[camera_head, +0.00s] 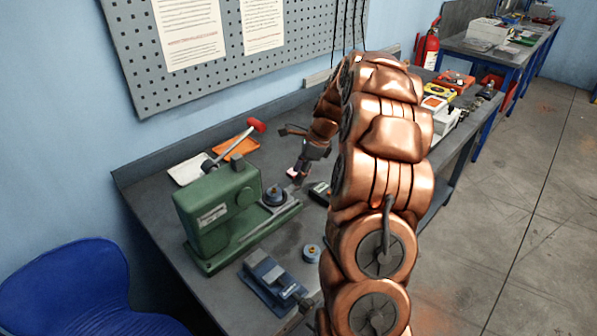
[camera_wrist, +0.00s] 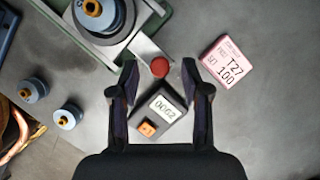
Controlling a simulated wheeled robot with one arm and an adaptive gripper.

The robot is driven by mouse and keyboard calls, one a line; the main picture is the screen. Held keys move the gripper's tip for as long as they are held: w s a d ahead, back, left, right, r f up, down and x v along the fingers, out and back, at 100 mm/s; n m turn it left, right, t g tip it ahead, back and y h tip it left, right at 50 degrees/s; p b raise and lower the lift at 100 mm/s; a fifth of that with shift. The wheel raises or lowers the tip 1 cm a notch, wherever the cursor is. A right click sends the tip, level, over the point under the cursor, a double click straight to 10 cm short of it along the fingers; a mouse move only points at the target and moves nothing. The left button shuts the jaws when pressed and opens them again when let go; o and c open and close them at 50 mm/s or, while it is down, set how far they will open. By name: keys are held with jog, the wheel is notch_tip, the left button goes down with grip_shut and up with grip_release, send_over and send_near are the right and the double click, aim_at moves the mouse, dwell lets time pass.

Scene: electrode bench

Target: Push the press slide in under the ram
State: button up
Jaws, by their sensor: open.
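The green press (camera_head: 215,215) stands on the bench, with a red-knobbed lever (camera_head: 240,135) on top. Its press slide (camera_head: 285,209) sticks out to the right of the press body and carries a round dark-and-grey piece (camera_head: 275,197). In the wrist view the slide's grey plate (camera_wrist: 142,50) runs in at the top, with the round piece (camera_wrist: 110,22) on it and a red knob (camera_wrist: 160,67) at its end. My gripper (camera_wrist: 160,80) is open and empty; the knob appears between its fingertips in the picture. I cannot tell whether they touch. The ram is not clearly visible.
A dark meter (camera_wrist: 158,112) with an orange button lies below the gripper, and a pink label block (camera_wrist: 226,62) lies to its right. Small blue-grey parts (camera_wrist: 68,117) lie to the left. A blue fixture (camera_head: 270,280) stands at the bench front. White and orange trays (camera_head: 190,169) lie behind.

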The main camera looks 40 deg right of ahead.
jog(key=shift+w+a+f, duration=0.1)
jog(key=shift+f, duration=0.4)
grip_shut()
dwell(0.3)
